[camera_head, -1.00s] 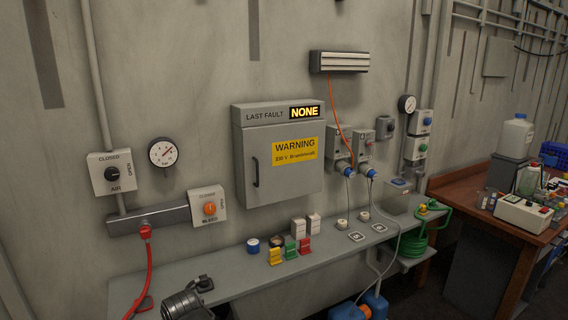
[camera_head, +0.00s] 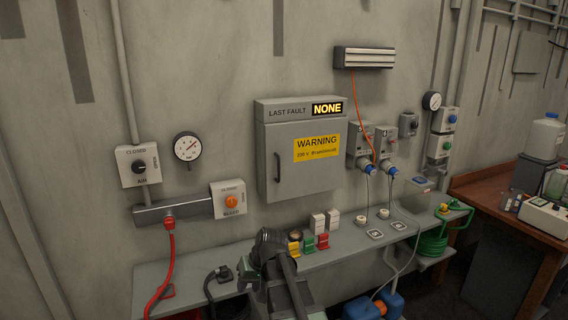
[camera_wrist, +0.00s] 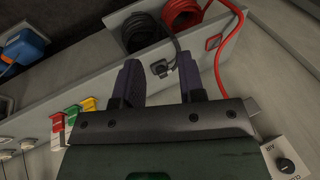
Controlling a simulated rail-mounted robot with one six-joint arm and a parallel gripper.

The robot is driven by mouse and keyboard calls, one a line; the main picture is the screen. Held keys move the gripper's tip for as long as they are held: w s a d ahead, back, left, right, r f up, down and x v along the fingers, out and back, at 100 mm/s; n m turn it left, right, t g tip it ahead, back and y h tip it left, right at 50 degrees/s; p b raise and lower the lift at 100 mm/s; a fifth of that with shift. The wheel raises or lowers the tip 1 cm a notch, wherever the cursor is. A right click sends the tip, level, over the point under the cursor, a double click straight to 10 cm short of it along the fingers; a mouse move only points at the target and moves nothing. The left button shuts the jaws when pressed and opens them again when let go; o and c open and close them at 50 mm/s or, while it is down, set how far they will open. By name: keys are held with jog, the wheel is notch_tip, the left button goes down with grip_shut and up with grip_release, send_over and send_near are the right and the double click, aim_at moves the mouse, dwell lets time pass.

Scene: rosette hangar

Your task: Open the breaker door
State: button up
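The breaker door (camera_head: 300,182) is the front of a grey wall cabinet and appears shut. A dark vertical handle (camera_head: 277,168) is at its left side, and a yellow warning label (camera_head: 317,148) is at its upper right. A lit "NONE" display (camera_head: 327,109) sits above the door. My gripper is below the cabinet, apart from it, in front of the shelf; my dark arm partly hides it in the head view. In the wrist view my gripper (camera_wrist: 158,62) has two dark fingers spread apart with nothing between them. The door does not show in the wrist view.
A grey shelf (camera_head: 345,250) runs below the cabinet, with red, green and yellow tags (camera_head: 308,244) and white blocks (camera_head: 325,220) on it. A red hose (camera_head: 171,265) hangs at left. Sockets with blue plugs (camera_head: 370,168) are right of the cabinet. The wall before the door is clear.

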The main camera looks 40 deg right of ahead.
jog(key=w+d+r+t+y, duration=0.1)
jog(key=w+d+r+t, duration=0.35)
jog(key=w+d, duration=0.45)
jog(key=n+t+h+p, duration=0.1)
jog(key=n+t+h, duration=0.3)
jog(key=t, duration=0.6)
send_near(279, 169)
jog(key=shift+m+h, duration=0.3)
jog(key=shift+m, duration=0.2)
jog(key=w, duration=1)
jog(key=shift+w+d+f, duration=0.1)
jog(key=shift+w+d, duration=0.05)
jog(key=shift+w, duration=0.15)
grip_shut()
